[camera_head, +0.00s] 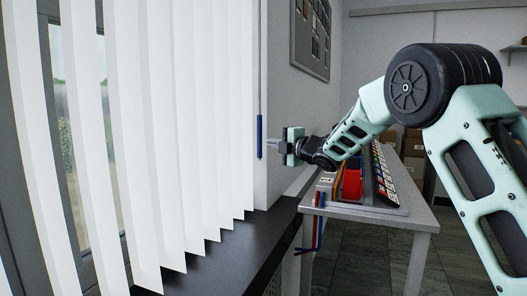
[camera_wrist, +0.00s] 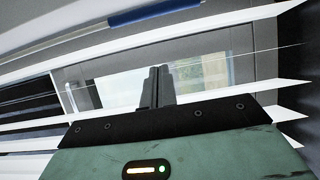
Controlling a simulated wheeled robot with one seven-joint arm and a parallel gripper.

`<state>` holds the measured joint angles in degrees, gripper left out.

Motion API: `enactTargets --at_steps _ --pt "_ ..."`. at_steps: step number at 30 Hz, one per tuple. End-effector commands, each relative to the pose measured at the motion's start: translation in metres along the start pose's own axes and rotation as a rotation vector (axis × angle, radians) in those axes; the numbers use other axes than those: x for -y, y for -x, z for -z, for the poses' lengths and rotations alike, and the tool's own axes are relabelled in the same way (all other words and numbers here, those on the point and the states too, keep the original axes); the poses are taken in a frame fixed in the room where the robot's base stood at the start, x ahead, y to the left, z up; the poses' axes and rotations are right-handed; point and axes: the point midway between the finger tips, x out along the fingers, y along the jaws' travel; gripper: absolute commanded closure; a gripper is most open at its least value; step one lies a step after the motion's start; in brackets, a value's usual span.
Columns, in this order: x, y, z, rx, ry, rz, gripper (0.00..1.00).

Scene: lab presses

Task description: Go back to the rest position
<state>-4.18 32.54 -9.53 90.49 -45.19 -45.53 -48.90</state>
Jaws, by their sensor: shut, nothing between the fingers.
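My gripper (camera_head: 272,145) is stretched out to the left in the head view, close to the blue wand (camera_head: 260,137) that hangs at the right end of the white vertical blinds (camera_head: 165,120). The gripper is shut and holds nothing. In the wrist view the two dark fingers (camera_wrist: 157,86) are together. The blue wand also shows in the wrist view (camera_wrist: 155,13), apart from the fingers. The blind slats (camera_wrist: 200,38) lie across that view, with gaps between them and a window behind.
A dark sill (camera_head: 215,262) runs below the blinds. A grey table (camera_head: 390,219) with a red item (camera_head: 352,182) and a row of small packs stands under my arm. A board (camera_head: 311,38) hangs on the back wall. Tiled floor shows at the lower right.

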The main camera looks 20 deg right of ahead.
Motion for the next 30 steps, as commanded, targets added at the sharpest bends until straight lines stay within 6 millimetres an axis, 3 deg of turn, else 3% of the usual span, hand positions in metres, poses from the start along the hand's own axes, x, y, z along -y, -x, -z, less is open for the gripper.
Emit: enactTargets --at_steps 5,8,11,17,21,24,30 --pt "0.002 0.001 0.008 0.015 -0.047 0.018 1.0" --pt "0.012 0.009 0.037 0.069 -0.209 0.089 1.0" --pt "0.04 0.033 0.088 0.155 -0.458 0.233 1.0" --pt "0.104 0.114 0.192 0.337 -0.835 0.561 1.0" --pt "0.141 0.188 0.252 0.474 -0.988 0.78 1.0" --pt "0.164 0.245 0.287 0.584 -1.056 0.926 1.0" --pt "0.192 0.346 0.328 0.789 -1.109 1.14 1.0"
